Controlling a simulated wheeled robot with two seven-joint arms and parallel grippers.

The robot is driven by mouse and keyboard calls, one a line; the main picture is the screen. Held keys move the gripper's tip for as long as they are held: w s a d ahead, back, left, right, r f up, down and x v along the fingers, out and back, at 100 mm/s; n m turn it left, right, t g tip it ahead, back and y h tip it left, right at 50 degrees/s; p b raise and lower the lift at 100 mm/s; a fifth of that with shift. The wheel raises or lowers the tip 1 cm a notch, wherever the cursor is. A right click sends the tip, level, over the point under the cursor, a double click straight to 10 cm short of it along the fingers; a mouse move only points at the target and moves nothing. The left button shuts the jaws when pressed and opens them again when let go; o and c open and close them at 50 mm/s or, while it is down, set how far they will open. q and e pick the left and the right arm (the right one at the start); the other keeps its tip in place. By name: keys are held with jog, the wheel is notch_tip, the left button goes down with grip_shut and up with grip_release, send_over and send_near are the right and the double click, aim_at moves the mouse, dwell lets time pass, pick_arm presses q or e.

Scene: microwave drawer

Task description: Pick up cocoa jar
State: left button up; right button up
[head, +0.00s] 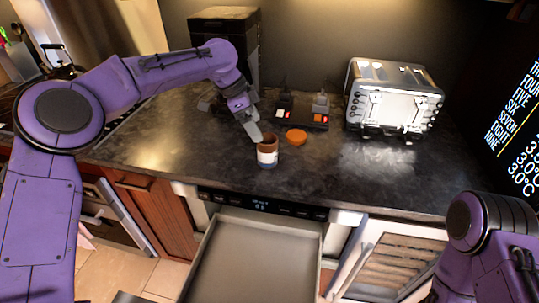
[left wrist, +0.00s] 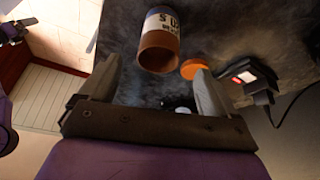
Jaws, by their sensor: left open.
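The cocoa jar (head: 267,151), brown with a white label band, stands upright on the dark counter near its front edge, with its top open. An orange lid (head: 296,136) lies on the counter to its right. My left gripper (head: 252,132) is open just above and to the left of the jar. In the left wrist view the jar (left wrist: 160,42) and the lid (left wrist: 193,69) show beyond the tips of my open left gripper (left wrist: 158,88), with nothing between the fingers. In the head view my right arm shows at lower right, but its gripper is out of frame.
A power strip (head: 302,119) with plugs lies behind the lid. A silver toaster (head: 393,97) stands at the back right and a black machine (head: 228,40) at the back. Below the counter an open microwave drawer (head: 258,262) sticks out.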

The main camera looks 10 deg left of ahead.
aim_at(267, 148)
pick_arm(q)
jog(key=p+x, duration=0.3)
jog(key=x, duration=0.7)
jog(key=shift+a, duration=0.1)
jog(key=shift+f, duration=0.3)
jog(key=c, duration=1.1)
jog(key=shift+c, duration=0.5)
jog(key=shift+r, duration=0.15)
